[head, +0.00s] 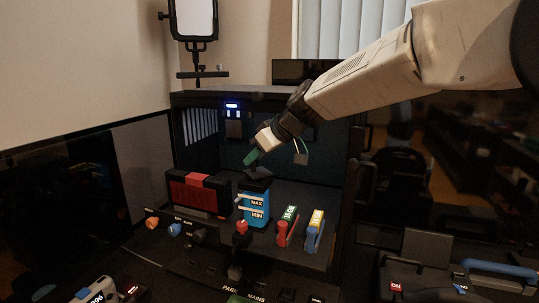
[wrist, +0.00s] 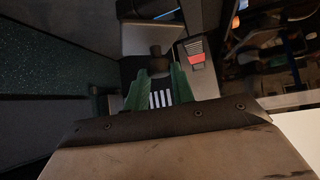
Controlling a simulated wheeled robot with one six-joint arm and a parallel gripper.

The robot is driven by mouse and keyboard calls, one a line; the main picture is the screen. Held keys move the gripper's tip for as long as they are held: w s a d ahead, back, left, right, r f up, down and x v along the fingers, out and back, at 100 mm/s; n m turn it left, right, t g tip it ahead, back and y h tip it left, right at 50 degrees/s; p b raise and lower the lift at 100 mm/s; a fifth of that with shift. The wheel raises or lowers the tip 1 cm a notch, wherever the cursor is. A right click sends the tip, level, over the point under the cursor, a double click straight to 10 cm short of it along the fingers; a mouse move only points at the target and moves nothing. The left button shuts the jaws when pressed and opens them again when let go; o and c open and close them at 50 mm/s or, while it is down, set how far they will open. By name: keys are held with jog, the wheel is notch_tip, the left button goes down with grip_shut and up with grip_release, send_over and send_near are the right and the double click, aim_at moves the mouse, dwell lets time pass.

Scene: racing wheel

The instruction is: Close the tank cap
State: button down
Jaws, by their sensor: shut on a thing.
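The tank (head: 256,207) is a blue upright container with MAX and MIN marks, among the parts in the dark bay. Its dark cap (head: 258,173) is at the top of the tank, just under my fingertips; I cannot tell how far it is seated. My gripper (head: 251,158) has green fingers and reaches down from the upper right. In the wrist view my gripper (wrist: 158,72) has its two fingers on either side of a dark knob of the cap (wrist: 155,62), shut on it. The fingers and shadow partly hide the cap.
A red and black box (head: 199,194) stands left of the tank. A green-topped clip (head: 288,226) and a yellow-topped clip (head: 315,231) stand close on its right. A red knob (head: 241,228) is in front.

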dwell(0.3)
jog(key=c, duration=1.2)
grip_release()
jog(key=shift+o, duration=0.2)
jog(key=shift+s+d+r, duration=0.15)
jog(key=shift+d+r, duration=0.1)
jog(key=shift+r, duration=0.05)
jog(key=s+d, duration=0.5)
jog(key=d, duration=0.6)
jog(key=shift+s, duration=0.35)
jog(key=shift+r, duration=0.1)
